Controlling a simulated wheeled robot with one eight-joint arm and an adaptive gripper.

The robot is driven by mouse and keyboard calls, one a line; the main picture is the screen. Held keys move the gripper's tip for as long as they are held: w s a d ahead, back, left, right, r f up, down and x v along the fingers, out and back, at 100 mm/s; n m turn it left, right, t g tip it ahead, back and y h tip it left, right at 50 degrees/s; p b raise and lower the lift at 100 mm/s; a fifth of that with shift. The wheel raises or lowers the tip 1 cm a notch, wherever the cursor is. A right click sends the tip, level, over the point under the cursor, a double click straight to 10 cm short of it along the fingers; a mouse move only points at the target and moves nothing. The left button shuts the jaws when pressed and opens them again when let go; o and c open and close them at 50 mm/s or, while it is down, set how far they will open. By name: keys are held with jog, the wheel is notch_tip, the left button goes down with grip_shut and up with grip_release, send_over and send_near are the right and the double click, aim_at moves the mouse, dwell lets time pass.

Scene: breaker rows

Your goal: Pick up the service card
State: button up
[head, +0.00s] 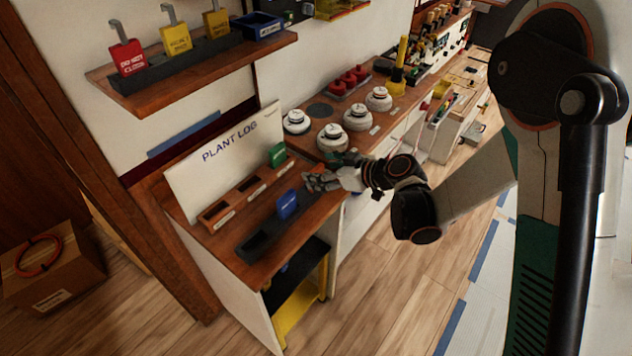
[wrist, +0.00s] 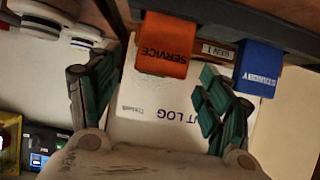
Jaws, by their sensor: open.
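The service card is orange with dark lettering that reads SERVICE upside down in the wrist view (wrist: 166,45). It is held at one edge in a dark rack (wrist: 235,25). My gripper (wrist: 160,72) is open, its two green-padded fingers apart on either side of the card's free end, with a gap on both sides. In the head view my gripper (head: 322,180) is over the far end of the dark rack (head: 256,246) on the wooden counter; it mostly hides the card there.
A blue card (head: 287,204) stands in the same rack, close to one finger in the wrist view (wrist: 257,68). A green card (head: 277,154) stands in a wooden tray behind. The PLANT LOG board (head: 225,165) rises at the back. White round knobs (head: 333,137) are beyond the gripper.

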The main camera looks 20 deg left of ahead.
jog(key=shift+a+f, duration=0.1)
jog(key=shift+a, duration=0.05)
jog(key=shift+c, duration=0.3)
jog(key=c, duration=1.2)
